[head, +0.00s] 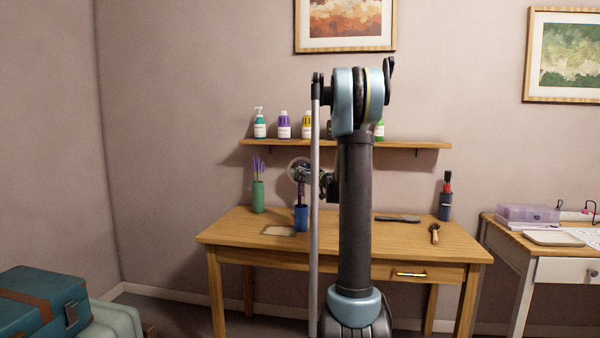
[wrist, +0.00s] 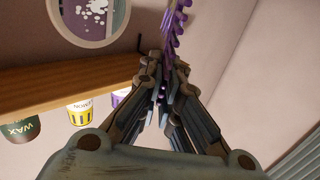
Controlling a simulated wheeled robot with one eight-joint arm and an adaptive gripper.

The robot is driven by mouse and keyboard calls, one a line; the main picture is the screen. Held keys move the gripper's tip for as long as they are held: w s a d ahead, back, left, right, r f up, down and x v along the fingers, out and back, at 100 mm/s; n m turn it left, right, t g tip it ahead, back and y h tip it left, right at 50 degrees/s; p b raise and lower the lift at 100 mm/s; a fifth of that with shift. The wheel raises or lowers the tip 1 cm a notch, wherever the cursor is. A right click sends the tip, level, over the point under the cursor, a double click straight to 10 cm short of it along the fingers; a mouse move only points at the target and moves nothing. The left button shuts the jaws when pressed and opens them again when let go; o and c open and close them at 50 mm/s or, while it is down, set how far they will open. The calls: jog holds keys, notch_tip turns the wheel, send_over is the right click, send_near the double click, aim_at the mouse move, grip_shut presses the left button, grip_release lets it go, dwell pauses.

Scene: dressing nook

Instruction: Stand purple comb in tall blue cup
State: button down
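The tall blue cup (head: 301,220) stands upright on the wooden desk, left of its middle. The purple comb (head: 301,193) is upright directly above the cup in the head view, its lower end at or inside the rim; I cannot tell how deep. In the wrist view, the comb's toothed purple end (wrist: 175,24) sticks out between the fingers. My gripper (head: 304,176) is shut on the comb, above the cup. It also shows in the wrist view (wrist: 165,75). The cup is not visible in the wrist view.
A green vase (head: 258,197) with purple stems stands left of the cup, and a flat tan piece (head: 278,231) lies near it. A dark cup (head: 446,206), a brush (head: 434,233) and a dark flat item (head: 397,219) are at right. A bottle shelf (head: 270,143) hangs above.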

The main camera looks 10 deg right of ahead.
jog(key=shift+f, duration=1.8)
jog(key=c, duration=1.7)
grip_release()
jog(key=shift+s, duration=0.1)
jog(key=v, duration=1.1)
jog(key=shift+s+d, duration=0.2)
jog(key=shift+s, duration=0.15)
